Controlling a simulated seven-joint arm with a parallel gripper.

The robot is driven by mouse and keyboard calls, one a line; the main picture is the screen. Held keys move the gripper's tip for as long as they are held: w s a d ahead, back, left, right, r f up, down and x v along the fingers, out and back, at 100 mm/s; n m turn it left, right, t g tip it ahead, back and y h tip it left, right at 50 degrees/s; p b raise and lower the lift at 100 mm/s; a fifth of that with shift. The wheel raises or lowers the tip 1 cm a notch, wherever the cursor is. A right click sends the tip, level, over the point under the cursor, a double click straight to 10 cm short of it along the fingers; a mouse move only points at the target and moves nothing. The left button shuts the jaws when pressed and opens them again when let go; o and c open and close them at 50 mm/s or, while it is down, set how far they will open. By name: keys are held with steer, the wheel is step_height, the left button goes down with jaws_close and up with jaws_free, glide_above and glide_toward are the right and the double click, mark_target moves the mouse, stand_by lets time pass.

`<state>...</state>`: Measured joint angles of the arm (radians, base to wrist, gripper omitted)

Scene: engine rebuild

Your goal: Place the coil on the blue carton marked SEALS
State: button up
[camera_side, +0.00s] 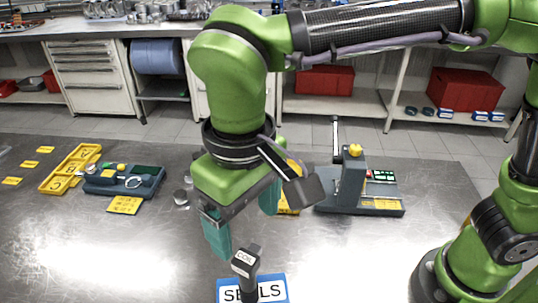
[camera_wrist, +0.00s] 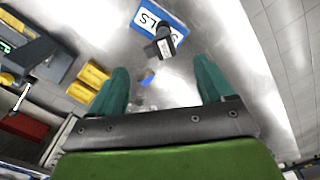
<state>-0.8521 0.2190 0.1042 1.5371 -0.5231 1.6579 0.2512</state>
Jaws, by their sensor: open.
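The black coil (camera_side: 247,270), with a white COIL label on its head, stands roughly upright at the blue carton marked SEALS (camera_side: 278,285) and hides the middle of its lettering. In the wrist view the coil (camera_wrist: 164,46) overlaps the carton (camera_wrist: 143,18), and its foot appears to rest on the carton's top. My gripper (camera_side: 243,222) is open, its green fingers above and behind the coil in the side view. In the wrist view the gap between the fingers (camera_wrist: 160,74) is empty, and the coil lies beyond the fingertips, apart from them.
A grey press-like fixture (camera_side: 358,190) with a yellow knob stands right of my gripper. A dark tray of tools (camera_side: 122,182) and a yellow organizer (camera_side: 68,170) lie at left. Small metal cylinders (camera_side: 181,198) stand nearer. The bench's front left is clear.

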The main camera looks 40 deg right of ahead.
steer(key=w+d+r+m+t+y, duration=0.2)
steer(key=w+d, duration=0.1)
steer(key=d, duration=1.1)
steer(key=s+d+f+m+t, duration=0.1)
steer(key=d+m+t, duration=0.1)
steer(key=d, duration=0.5)
steer(key=s+d+f+m+t, duration=0.1)
steer(key=s+d+m+t, duration=0.1)
steer(key=d, duration=0.6)
steer(key=shift+s+d+f+t, duration=0.2)
steer(key=shift+f+t, duration=0.2)
steer(key=shift+t, duration=0.2)
